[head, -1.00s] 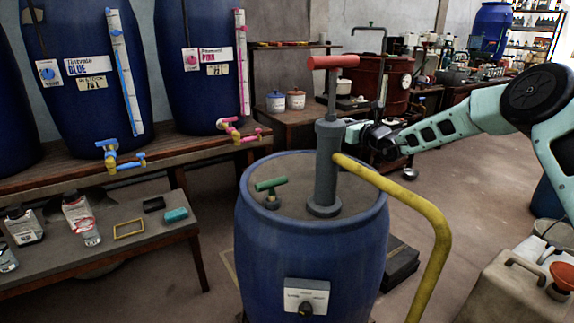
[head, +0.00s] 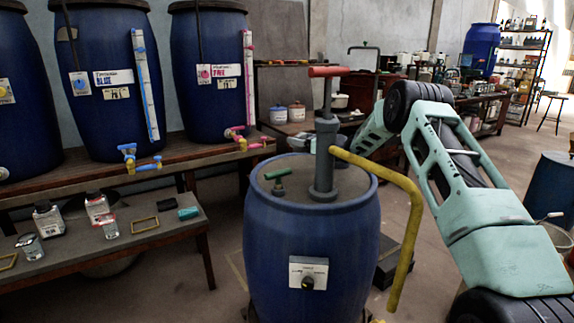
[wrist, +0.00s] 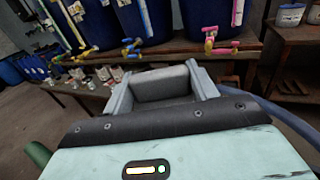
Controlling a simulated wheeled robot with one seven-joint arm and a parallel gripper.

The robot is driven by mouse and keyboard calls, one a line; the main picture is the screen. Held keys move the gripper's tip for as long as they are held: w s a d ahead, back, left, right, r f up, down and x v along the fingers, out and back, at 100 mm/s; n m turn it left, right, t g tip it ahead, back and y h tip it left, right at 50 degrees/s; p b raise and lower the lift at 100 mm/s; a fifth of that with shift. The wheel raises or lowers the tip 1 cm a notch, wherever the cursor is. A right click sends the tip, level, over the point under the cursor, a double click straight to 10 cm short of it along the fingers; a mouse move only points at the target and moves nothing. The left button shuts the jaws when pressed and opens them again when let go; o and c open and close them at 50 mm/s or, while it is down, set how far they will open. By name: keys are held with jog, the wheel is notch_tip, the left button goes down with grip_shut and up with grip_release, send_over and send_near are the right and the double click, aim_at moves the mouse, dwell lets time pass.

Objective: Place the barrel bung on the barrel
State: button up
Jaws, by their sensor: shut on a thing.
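The blue barrel (head: 312,255) stands upright at the centre of the head view. A green T-handled fitting (head: 278,178), which may be the barrel bung, is on the left part of its lid. A grey pump (head: 325,150) with a red handle stands on the lid. In the head view my gripper is hidden behind the pump and my arm, on the barrel's far right side. Part of a green thing (wrist: 38,156) shows at the wrist view's lower left.
A yellow hose (head: 408,215) bends down the barrel's right side, close to my arm. A low table (head: 110,250) with bottles and small frames is at the left. Blue vats (head: 105,100) with taps stand on a wooden bench behind. Floor is bare between table and barrel.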

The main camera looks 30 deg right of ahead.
notch_tip(320, 180, down, 7)
jog(key=shift+f, duration=0.2)
jog(key=shift+f, duration=0.1)
jog(key=shift+f+b, duration=0.15)
jog(key=shift+b, duration=0.2)
jog(key=o, duration=1)
jog(key=shift+r+p, duration=0.4)
jog(key=shift+r, duration=0.05)
jog(key=v, duration=1.2)
jog(key=shift+f, duration=0.15)
